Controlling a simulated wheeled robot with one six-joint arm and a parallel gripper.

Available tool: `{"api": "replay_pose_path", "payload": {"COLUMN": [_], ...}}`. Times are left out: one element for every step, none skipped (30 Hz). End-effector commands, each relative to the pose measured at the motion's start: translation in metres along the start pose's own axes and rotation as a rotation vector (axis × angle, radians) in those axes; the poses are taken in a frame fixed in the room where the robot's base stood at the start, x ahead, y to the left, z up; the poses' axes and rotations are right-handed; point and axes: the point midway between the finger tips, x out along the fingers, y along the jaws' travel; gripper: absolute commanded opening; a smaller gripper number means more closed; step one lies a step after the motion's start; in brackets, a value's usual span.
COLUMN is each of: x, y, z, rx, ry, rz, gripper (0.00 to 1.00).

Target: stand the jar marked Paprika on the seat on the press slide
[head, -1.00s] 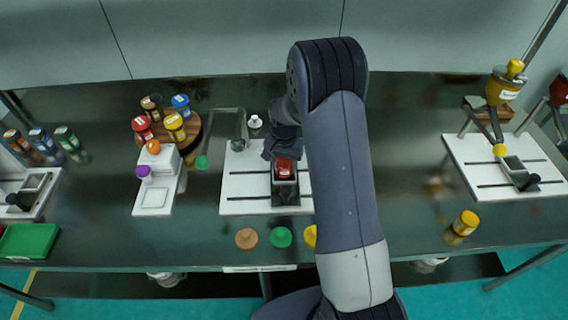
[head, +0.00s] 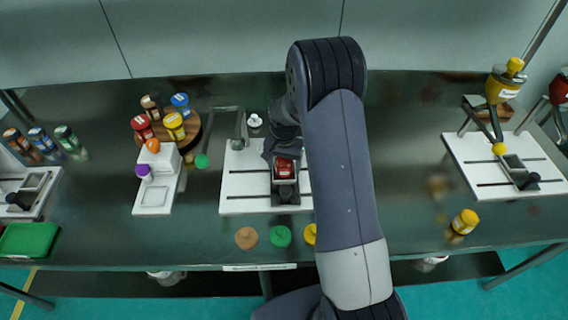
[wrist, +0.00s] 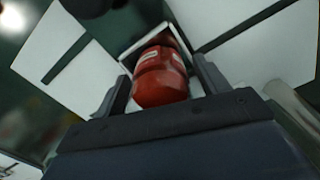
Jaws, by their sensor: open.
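A red jar (head: 284,168) stands in the square seat of the slide on the middle white press board (head: 244,180); its label is too small to read. My gripper (head: 283,158) is over the jar from behind. In the wrist view the red jar (wrist: 160,76) sits between the two open fingers of my gripper (wrist: 162,88), with its far end inside the pale-edged seat frame (wrist: 131,52). The fingers stand on either side of it, with a gap visible on the right side. Part of the seat is hidden by the jar and gripper.
A round wooden rack (head: 195,141) with several jars is at the left, beside a white block (head: 160,160). Brown (head: 246,238), green (head: 280,236) and yellow discs lie along the front edge. A yellow-capped jar (head: 464,224) stands right, before another press board (head: 470,150).

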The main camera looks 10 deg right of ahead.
Motion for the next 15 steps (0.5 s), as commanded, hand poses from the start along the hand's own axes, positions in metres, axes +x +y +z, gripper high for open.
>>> {"api": "replay_pose_path", "payload": {"x": [-0.006,-0.01,-0.016,-0.021,-0.028,-0.036,-0.043,-0.05,-0.059,-0.066,-0.072,-0.081,-0.086,-0.092,-0.098], "y": [0.0,-0.001,-0.001,-0.001,-0.001,-0.001,-0.001,-0.001,-0.001,-0.001,-0.001,-0.001,-0.001,-0.001,-0.001], "z": [-0.001,-0.001,-0.001,-0.001,-0.001,-0.001,-0.002,-0.002,-0.001,-0.001,-0.001,-0.001,-0.001,-0.001,-0.001], "rx": [0.0,0.0,0.0,0.0,0.0,0.0,0.0,0.0,0.0,0.0,0.0,0.0,0.0,0.0,0.0], "ry": [0.002,0.004,0.005,0.005,0.006,0.006,0.007,0.007,0.006,0.006,0.005,0.005,0.005,0.005,0.004], "rz": [-0.001,-0.002,-0.003,-0.003,-0.003,-0.003,-0.004,-0.004,-0.003,-0.004,-0.003,-0.003,-0.003,-0.003,-0.002], "gripper": [0.7,0.7,0.7,0.7,0.7,0.7,0.7,0.7,0.7,0.7,0.7,0.7,0.7,0.7,0.7]}}
